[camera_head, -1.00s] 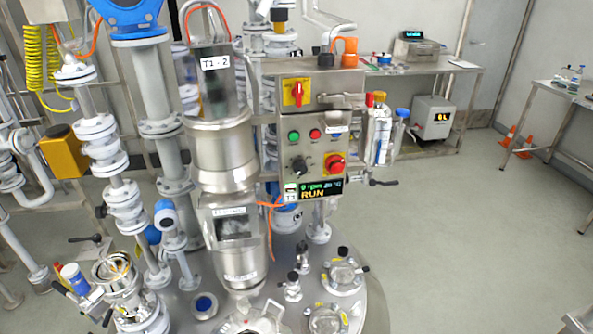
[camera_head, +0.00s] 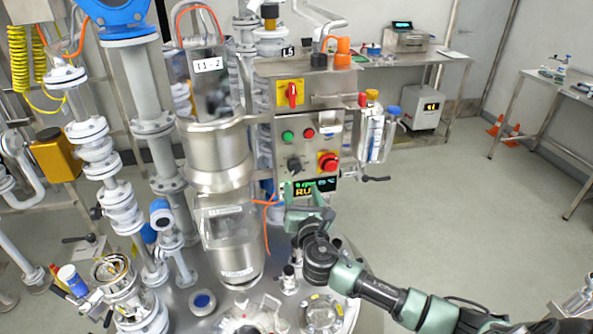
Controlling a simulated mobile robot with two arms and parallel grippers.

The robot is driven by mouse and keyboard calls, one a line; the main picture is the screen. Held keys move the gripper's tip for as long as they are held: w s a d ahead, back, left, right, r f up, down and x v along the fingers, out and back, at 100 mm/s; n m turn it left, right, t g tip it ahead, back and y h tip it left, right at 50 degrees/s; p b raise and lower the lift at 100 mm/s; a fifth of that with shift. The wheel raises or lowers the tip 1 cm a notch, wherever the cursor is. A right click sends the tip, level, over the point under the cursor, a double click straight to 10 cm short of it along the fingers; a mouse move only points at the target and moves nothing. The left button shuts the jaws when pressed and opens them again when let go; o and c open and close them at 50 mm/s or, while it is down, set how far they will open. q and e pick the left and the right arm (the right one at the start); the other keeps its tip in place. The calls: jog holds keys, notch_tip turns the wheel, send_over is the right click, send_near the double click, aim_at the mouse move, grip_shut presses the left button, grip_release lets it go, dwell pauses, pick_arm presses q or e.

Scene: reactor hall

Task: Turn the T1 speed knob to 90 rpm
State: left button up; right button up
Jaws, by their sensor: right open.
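The black speed knob (camera_head: 294,165) sits on the grey control panel (camera_head: 325,117), below the green and red buttons and left of the red emergency stop. The display (camera_head: 318,186) under it glows with green and orange text, partly hidden by my right gripper. My right gripper (camera_head: 303,188), green and dark grey, is open just below the knob, in front of the panel's lower edge. It appears apart from the knob. The exact gap in depth cannot be told. My left gripper is not in view.
The red emergency stop (camera_head: 328,162) is close right of the knob. A red rotary switch (camera_head: 291,95) is above. A steel motor housing labelled T1-2 (camera_head: 215,150) stands left, with an orange cable (camera_head: 266,222) beside the panel. Bottles (camera_head: 372,128) hang at its right.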

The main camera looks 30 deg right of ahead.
aim_at(295, 168)
jog(key=x, duration=0.2)
jog(key=p+x, duration=0.1)
jog(key=x, duration=0.2)
jog(key=r+x, duration=0.1)
jog(key=x, duration=0.1)
jog(key=shift+w, duration=0.4)
jog(key=shift+f, duration=0.1)
grip_shut()
